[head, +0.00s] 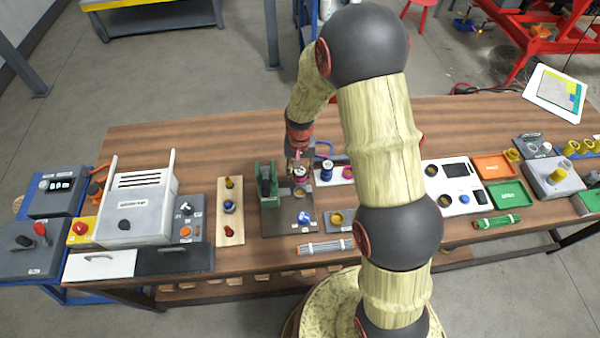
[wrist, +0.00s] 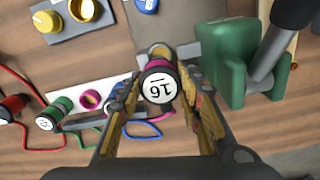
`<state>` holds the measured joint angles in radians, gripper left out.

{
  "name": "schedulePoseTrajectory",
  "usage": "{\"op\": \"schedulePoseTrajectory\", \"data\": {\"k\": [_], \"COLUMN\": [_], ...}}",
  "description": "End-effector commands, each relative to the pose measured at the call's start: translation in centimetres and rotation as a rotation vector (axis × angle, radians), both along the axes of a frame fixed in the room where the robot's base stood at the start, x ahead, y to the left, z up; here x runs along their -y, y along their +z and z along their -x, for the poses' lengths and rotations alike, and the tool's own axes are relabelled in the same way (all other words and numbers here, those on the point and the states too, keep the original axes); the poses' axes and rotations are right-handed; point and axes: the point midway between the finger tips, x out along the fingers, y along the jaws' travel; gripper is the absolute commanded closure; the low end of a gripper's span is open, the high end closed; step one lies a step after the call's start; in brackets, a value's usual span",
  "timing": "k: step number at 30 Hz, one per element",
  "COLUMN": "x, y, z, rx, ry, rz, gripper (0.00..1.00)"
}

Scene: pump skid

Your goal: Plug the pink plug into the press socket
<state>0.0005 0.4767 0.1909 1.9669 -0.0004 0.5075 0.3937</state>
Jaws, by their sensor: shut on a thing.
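The pink plug (wrist: 158,85) is a dark cylinder with a pink band and a white end marked 16. In the wrist view it sits between the two fingers of my gripper (wrist: 163,92), which is shut on it. In the head view my gripper (head: 299,165) is over the dark plate beside the green press (head: 267,185). The press (wrist: 232,58) is right of the plug in the wrist view.
A white strip with a pink ring (wrist: 90,99) lies to the left in the wrist view, with green (wrist: 52,114) and red plugs (wrist: 12,106) and loose cables nearby. A blue knob (head: 304,218) is on the dark plate. A grey box with a yellow ring (head: 338,218) stands to its right.

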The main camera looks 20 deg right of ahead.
Motion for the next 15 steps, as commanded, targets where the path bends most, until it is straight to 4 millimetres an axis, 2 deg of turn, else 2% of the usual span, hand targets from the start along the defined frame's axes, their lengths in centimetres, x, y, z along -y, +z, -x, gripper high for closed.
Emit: {"op": "schedulePoseTrajectory", "data": {"k": [15], "x": [0.0], "y": [-4.5], "z": [0.0], "rx": [0.000], "ry": [0.001], "rz": [0.000], "gripper": [0.95]}}
